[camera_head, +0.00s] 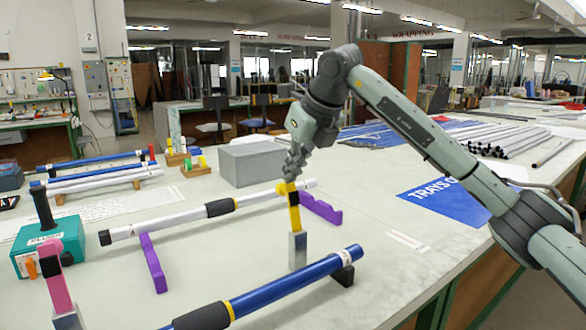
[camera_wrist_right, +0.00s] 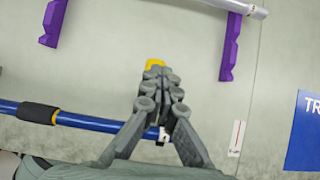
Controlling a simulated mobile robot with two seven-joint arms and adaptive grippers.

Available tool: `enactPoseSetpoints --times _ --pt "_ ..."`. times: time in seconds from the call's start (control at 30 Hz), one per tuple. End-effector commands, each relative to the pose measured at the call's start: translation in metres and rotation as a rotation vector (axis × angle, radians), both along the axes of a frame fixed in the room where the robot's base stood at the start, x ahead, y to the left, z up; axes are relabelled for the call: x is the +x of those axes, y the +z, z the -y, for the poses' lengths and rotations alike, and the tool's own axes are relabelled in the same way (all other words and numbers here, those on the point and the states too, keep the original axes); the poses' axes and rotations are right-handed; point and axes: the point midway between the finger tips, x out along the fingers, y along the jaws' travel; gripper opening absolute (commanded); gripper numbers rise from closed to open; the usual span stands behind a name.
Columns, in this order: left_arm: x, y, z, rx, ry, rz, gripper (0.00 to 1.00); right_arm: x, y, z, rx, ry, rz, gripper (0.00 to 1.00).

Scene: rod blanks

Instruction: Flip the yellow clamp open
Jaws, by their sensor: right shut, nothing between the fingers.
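The yellow clamp (camera_head: 294,212) stands upright in the head view, with a black band near its top and a grey metal block (camera_head: 298,251) at its foot. My right gripper (camera_head: 291,176) is directly above it, fingers shut and pointing down, with the tips at the top of the yellow part. I cannot tell whether they touch. In the right wrist view the shut fingers (camera_wrist_right: 157,72) hide most of the clamp; a yellow bit (camera_wrist_right: 155,62) shows just past the tips. My left gripper is not in view.
A blue rod (camera_head: 296,281) lies in front of the clamp on a black support (camera_head: 343,275). A white rod (camera_head: 165,223) rests behind on purple cradles (camera_head: 153,262). A pink clamp (camera_head: 58,285) and a teal box (camera_head: 48,246) stand at left. A grey box (camera_head: 252,164) is behind.

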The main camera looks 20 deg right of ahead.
Motion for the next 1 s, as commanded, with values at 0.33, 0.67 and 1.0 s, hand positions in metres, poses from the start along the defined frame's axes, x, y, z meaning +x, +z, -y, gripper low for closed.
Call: enactPoseSetpoints --times 0.33,0.67,1.0 --pt "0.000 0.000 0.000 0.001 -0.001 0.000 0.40 0.000 0.000 0.000 0.000 0.000 0.000 0.00" --pt "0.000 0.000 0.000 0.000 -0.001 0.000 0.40 -0.025 0.044 0.009 0.000 0.000 0.005 0.00" --pt "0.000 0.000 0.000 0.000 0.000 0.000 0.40 -0.056 0.094 0.020 0.000 -0.001 0.003 0.00"
